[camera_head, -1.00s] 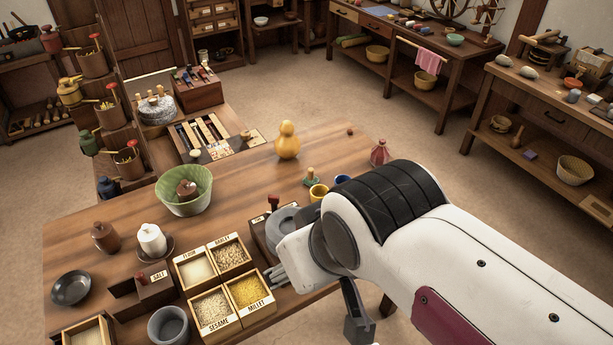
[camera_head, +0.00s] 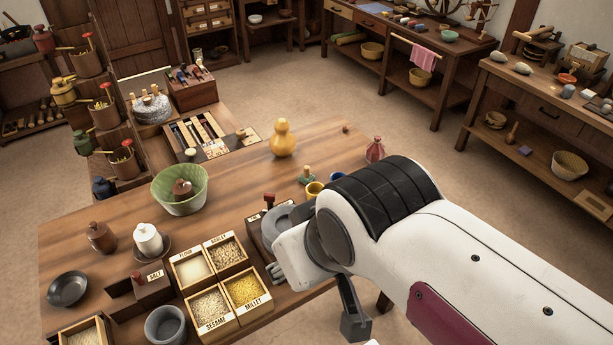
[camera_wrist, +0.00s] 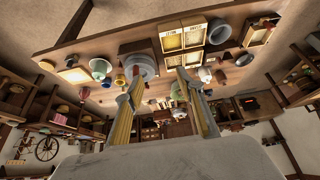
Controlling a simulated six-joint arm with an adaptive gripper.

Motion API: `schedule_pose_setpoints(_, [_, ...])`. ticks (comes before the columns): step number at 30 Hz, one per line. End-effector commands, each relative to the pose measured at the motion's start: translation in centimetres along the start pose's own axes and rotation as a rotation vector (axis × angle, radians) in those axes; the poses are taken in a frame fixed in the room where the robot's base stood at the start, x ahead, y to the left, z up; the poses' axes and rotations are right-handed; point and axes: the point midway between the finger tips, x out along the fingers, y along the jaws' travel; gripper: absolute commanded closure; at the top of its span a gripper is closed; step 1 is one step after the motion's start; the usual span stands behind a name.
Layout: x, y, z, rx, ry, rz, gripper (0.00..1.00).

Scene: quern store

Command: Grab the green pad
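A small green piece with a wooden knob (camera_head: 306,177), probably the green pad, sits on the wooden table, behind the yellow and blue cups. A green spot beside the grey round stone in the wrist view (camera_wrist: 120,80) may be the same piece. My gripper (camera_head: 277,272) is low at the table's front right, beside the millet box and in front of the green piece. Its lower part is partly hidden by my arm. In the wrist view, my gripper's two fingers (camera_wrist: 160,75) stand apart with nothing held between them.
A grey round stone (camera_head: 282,218) stands between my gripper and the green piece. Grain boxes (camera_head: 230,322) lie left of my gripper. The table's middle is fairly clear.

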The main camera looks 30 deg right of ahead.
Motion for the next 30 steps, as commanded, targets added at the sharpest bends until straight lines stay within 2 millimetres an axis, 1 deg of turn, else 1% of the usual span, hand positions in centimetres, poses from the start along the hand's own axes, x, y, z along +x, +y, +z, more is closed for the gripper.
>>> schedule_pose_setpoints(11, [0.0, 0.1, -0.1, -0.003, 0.001, 0.002, 0.65])
schedule_pose_setpoints(14, [0.1, 0.3, -0.6, -0.018, 0.007, 0.010, 0.65])
schedule_pose_setpoints(17, [0.2, 0.9, -1.7, -0.052, 0.020, 0.029, 0.65])
schedule_pose_setpoints(20, [0.5, 1.9, -3.4, -0.105, 0.038, 0.059, 0.65])
schedule_pose_setpoints(23, [0.8, 3.2, -5.6, -0.180, 0.061, 0.100, 0.65])
schedule_pose_setpoints(30, [1.9, 6.8, -11.7, -0.403, 0.110, 0.213, 0.65])
